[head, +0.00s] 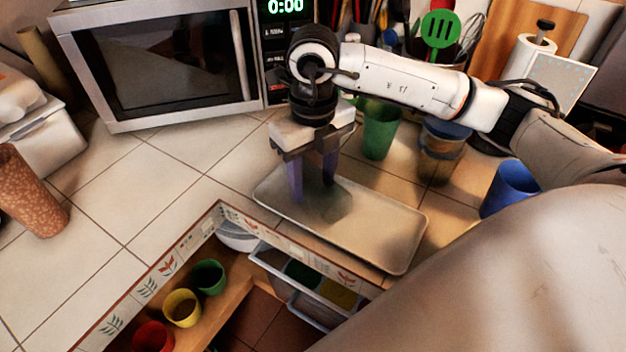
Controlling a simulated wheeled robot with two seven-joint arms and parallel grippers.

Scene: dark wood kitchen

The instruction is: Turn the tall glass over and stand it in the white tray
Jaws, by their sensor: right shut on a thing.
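The white tray (400,238) lies on the tiled counter near its front edge and looks pale beige in this light. My right gripper (313,190) points down over the tray's left part, its two fingers apart around something. The tall glass (313,172) shows only as a faint see-through shape between the fingers. Its rim and base cannot be made out, so I cannot tell which way up it is or whether it touches the tray. A darker round patch shows on the tray just right of the fingers. My left gripper is not in view.
A microwave (165,60) stands behind on the left. A green cup (381,130), a brownish container (441,150) and a blue cup (511,188) stand behind and right of the tray. A speckled brown cup (28,190) is far left.

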